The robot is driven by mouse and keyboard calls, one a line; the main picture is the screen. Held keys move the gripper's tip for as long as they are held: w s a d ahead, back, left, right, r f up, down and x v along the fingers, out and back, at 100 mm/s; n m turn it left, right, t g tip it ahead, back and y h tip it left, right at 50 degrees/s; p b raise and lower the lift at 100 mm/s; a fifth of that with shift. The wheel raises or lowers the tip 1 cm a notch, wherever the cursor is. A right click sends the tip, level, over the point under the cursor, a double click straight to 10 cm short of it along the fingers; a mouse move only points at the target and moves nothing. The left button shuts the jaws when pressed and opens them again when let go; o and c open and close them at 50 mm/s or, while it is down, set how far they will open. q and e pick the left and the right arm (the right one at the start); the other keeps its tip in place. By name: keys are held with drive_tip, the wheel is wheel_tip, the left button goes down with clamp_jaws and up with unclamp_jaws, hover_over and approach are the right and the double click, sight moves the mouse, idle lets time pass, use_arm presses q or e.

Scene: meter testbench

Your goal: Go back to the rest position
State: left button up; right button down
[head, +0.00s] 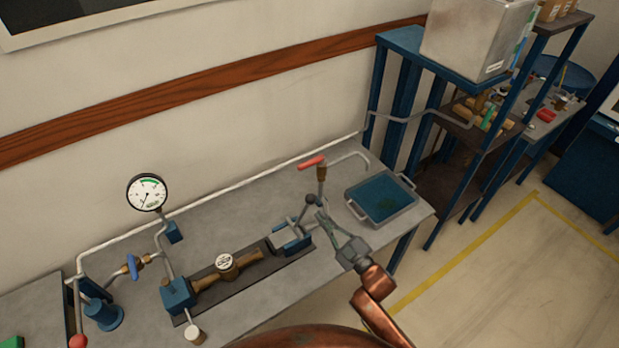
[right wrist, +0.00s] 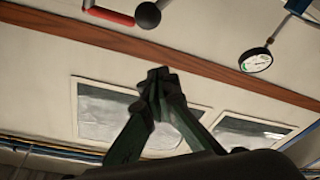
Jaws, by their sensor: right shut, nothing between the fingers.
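My right gripper (head: 322,216) hangs over the right part of the grey bench (head: 262,202) in the head view, between the blue clamp and the blue tray. In the right wrist view its two fingers (right wrist: 158,75) meet at the tips, shut, with nothing between them. In the head view the fingertips overlap a dark ball-ended lever (head: 310,199) beside the clamp; I cannot tell whether they touch it. My left gripper is not in view.
A brass meter (head: 225,263) lies in the bench fixture. A pressure gauge (head: 147,192) stands at its left. A red-handled valve (head: 312,162) and a blue tray (head: 381,198) are close to my right gripper. A blue shelf rack (head: 405,100) stands at right, with open floor before it.

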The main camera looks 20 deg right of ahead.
drive_tip(key=s+d+f+m+g+h, duration=0.6)
drive_tip(key=s+d+f+m+h, duration=0.25)
drive_tip(key=d+f, duration=0.35)
drive_tip(key=s+d+f+m+g, duration=0.2)
drive_tip(key=s+f+g, duration=0.2)
drive_tip(key=s, duration=0.7)
drive_tip(key=s+d+f+m+g, duration=0.1)
drive_tip(key=s+d+f+g, duration=0.3)
drive_tip(key=s, duration=0.7)
drive_tip(key=s+a+f+g+b, duration=0.1)
drive_tip(key=a+f+b, duration=0.15)
drive_tip(key=f, duration=1.45)
drive_tip(key=s+a+f+g+b, duration=0.1)
drive_tip(key=f+b, duration=0.2)
drive_tip(key=f, duration=1.5)
drive_tip(key=s+f+g+b, duration=0.1)
drive_tip(key=s+f+b, duration=0.3)
drive_tip(key=s+f, duration=1.5)
drive_tip(key=shift+s+d+f+n, duration=0.2)
drive_tip(key=shift+f+n, duration=0.25)
drive_tip(key=shift+f, duration=0.5)
